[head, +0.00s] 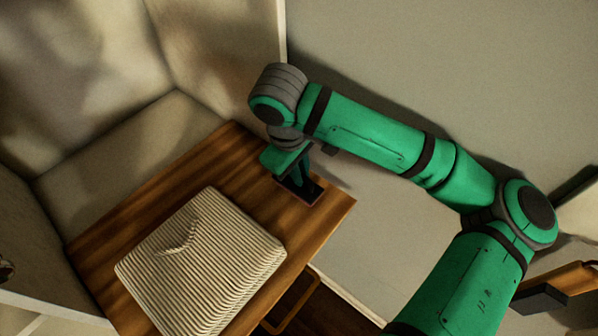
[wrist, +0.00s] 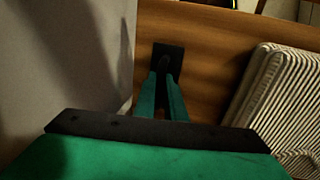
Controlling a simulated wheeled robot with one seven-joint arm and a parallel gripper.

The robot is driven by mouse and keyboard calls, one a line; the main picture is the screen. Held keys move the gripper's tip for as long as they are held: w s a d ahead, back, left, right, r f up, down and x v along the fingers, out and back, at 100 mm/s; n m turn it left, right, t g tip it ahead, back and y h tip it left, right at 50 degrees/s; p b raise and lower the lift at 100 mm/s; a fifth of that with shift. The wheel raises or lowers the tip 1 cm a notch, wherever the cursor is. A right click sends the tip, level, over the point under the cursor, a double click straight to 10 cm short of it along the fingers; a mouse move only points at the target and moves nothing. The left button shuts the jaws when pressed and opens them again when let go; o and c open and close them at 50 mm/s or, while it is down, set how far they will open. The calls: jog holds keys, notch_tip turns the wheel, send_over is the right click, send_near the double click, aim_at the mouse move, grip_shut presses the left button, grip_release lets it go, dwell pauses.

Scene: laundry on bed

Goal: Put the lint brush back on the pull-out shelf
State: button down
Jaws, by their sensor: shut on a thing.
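The lint brush is a small dark flat piece, seen at the far right part of the wooden pull-out shelf (head: 125,213). In the head view the lint brush (head: 312,194) shows below my gripper (head: 297,181), close to the shelf's right corner. In the wrist view the brush (wrist: 168,52) lies between and beyond the green fingertips, over the wood. My gripper is shut on it, pointing down. The brush appears at or just above the shelf surface; I cannot tell whether it touches. The fingers hide part of it.
A striped folded cloth (head: 200,262) covers much of the shelf's near middle; it also shows at the right in the wrist view (wrist: 285,95). Walls border the shelf's far side. Bare wood lies between the cloth and the brush. An orange-brown frame (head: 291,300) is below the front edge.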

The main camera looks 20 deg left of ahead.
jog(key=shift+s+f, duration=0.2)
jog(key=shift+f, duration=0.3)
jog(key=shift+f, duration=0.15)
jog(key=c, duration=1.8)
grip_release()
jog(key=r, duration=0.4)
jog(key=s+r, duration=0.1)
jog(key=r, duration=0.3)
jog(key=s+a+r, duration=0.1)
jog(key=r, duration=0.3)
jog(key=shift+s+r, duration=0.1)
